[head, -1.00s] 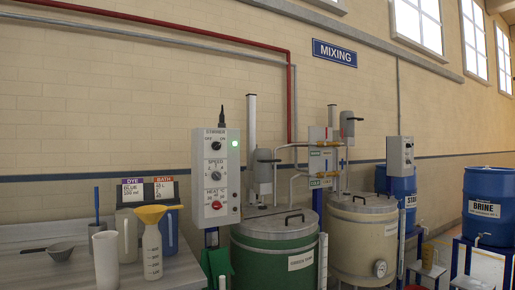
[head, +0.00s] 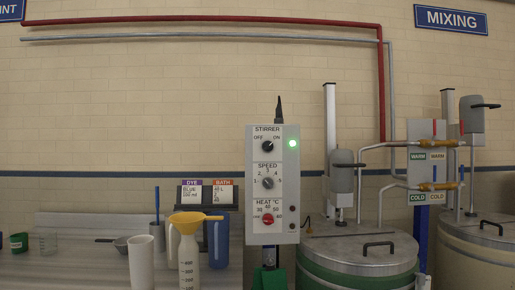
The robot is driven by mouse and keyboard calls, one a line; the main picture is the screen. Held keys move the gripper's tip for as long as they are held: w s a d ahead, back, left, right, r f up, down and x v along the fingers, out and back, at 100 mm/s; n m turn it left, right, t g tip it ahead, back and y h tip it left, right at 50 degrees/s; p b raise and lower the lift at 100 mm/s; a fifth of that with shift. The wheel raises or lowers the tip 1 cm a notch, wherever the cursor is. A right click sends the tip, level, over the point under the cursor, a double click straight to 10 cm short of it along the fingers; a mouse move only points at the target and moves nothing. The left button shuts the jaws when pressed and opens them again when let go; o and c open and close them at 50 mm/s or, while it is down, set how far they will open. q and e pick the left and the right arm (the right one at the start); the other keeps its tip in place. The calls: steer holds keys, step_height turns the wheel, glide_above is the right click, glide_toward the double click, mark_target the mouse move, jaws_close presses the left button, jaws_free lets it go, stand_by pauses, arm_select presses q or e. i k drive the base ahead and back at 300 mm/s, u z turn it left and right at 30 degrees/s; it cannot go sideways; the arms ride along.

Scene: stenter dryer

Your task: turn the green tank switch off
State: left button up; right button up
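The control box (head: 273,185) stands upright in the middle of the head view, left of the green tank (head: 356,262). It carries a black STIRRER knob (head: 268,146) between OFF and ON marks, with its pointer toward ON. A green lamp (head: 292,143) beside that knob is lit. Below are a grey SPEED knob (head: 268,183) and a red HEAT knob (head: 268,219). The tank has a metal lid with a black handle and a grey stirrer motor (head: 342,172) above it. Neither of my grippers shows in the head view.
A bench on the left holds a white cylinder (head: 141,262), a bottle with a yellow funnel (head: 188,262), a blue jug (head: 218,243) and a scoop. A cream tank (head: 478,255) stands at the right. Warm and cold pipes with valves (head: 432,187) sit between the tanks.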

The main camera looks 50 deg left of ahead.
mark_target(267, 146)
steer(key=u, duration=0.65)
steer(key=i, duration=0.8)
steer(key=u, duration=1.15)
steer(key=i, duration=0.25)
